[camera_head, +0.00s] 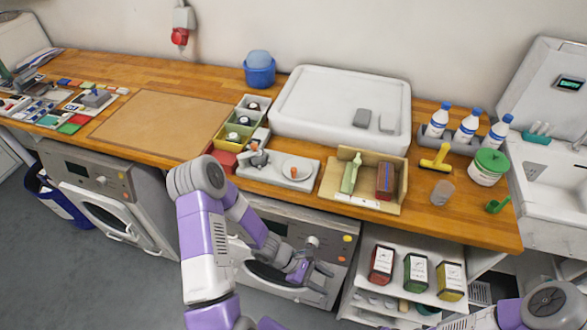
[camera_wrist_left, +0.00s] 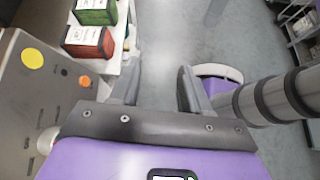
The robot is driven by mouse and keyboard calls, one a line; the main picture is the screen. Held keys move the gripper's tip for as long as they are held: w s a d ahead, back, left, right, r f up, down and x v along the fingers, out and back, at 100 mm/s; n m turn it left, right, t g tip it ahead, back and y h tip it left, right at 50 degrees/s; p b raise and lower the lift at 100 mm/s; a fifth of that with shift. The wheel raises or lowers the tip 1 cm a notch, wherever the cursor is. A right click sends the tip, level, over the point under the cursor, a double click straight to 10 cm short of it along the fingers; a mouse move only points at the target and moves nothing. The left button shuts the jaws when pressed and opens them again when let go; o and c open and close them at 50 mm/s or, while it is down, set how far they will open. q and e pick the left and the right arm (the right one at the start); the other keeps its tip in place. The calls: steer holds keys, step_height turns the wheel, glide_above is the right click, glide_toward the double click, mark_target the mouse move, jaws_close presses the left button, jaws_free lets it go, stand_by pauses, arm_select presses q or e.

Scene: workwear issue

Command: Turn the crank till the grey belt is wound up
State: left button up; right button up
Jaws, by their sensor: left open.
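A pale winding board (camera_head: 262,178) lies at the counter's front edge in the head view. On it are a round light disc with an orange knob (camera_head: 294,172), which looks like the crank, and a small grey part (camera_head: 258,158) at its left end. I cannot tell for sure which part is the grey belt. My left gripper (camera_head: 323,280) is open and empty, below the counter edge in front of the machine and away from the board. In the left wrist view its two fingers (camera_wrist_left: 157,92) stand apart with floor between them. My right gripper is out of view.
A wooden tray (camera_head: 363,204) with a green and a red item is right of the board. Compartment bins (camera_head: 232,138) stand behind its left end. A shelf with several boxes (camera_head: 415,275) is below the counter, right of my left gripper. A brown mat (camera_head: 150,122) lies bare.

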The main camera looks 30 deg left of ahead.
arm_select(q)
steer(key=w+a+r+n+t, duration=0.6)
steer(key=w+a+n+t, duration=0.1)
steer(key=w, duration=0.3)
steer(key=n+t+y+p, duration=0.1)
steer(key=n+t+y, duration=0.7)
steer(key=t, duration=0.1)
glide_toward(292, 171)
steer(key=w, duration=0.6)
steer(key=w+d, duration=0.1)
steer(key=w, duration=0.4)
steer(key=shift+d, duration=0.3)
jaws_close()
